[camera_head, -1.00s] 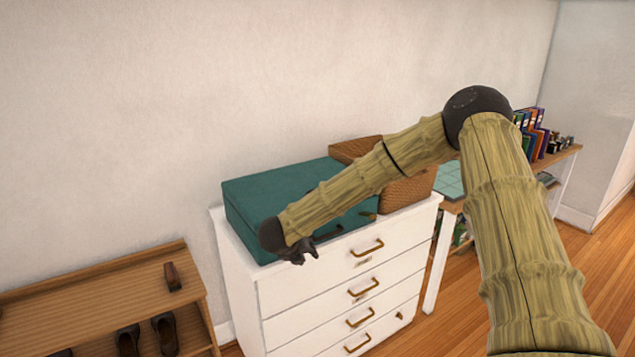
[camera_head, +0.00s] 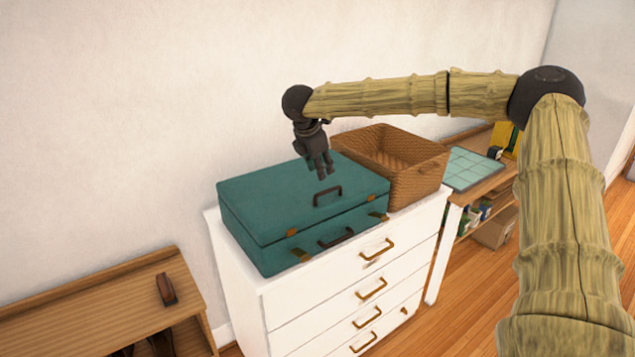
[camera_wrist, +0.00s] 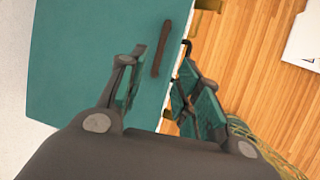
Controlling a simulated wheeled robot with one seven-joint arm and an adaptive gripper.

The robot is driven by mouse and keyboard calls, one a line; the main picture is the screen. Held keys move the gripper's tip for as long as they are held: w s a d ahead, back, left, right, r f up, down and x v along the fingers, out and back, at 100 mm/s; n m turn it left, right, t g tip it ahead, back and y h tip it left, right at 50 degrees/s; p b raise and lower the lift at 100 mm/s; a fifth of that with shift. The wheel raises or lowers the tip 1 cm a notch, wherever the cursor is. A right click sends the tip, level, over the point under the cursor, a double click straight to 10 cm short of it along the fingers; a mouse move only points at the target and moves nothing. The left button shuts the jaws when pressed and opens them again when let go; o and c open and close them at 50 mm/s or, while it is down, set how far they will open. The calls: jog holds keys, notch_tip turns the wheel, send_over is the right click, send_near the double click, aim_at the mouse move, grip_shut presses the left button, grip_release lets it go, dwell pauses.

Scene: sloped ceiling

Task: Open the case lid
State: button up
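The teal case (camera_head: 270,200) lies flat on the white dresser, and its lid looks shut. A dark handle (camera_head: 327,196) sits on the lid near its front edge, and another dark handle (camera_head: 336,238) is on the front side. Brass latches (camera_head: 292,232) show along the front. My gripper (camera_head: 322,172) points down above the lid, behind the lid handle, and looks empty. In the wrist view my gripper's (camera_wrist: 163,58) fingers are spread, with the lid (camera_wrist: 85,70) and its dark handle (camera_wrist: 161,48) beyond them. I cannot tell the exact height above the lid.
A wicker basket (camera_head: 420,185) stands right of the case on the white dresser (camera_head: 340,275). A desk with a green mat (camera_head: 472,168) is further right. A wooden shoe rack (camera_head: 90,305) stands at the lower left. The wall is close behind the case.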

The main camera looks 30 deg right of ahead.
aim_at(326, 191)
jog(key=p+x, duration=0.4)
jog(key=x, duration=0.5)
jog(key=shift+f, duration=0.25)
jog(key=shift+d+f, duration=0.2)
jog(key=shift+f, duration=0.05)
jog(key=shift+c, duration=0.4)
grip_shut()
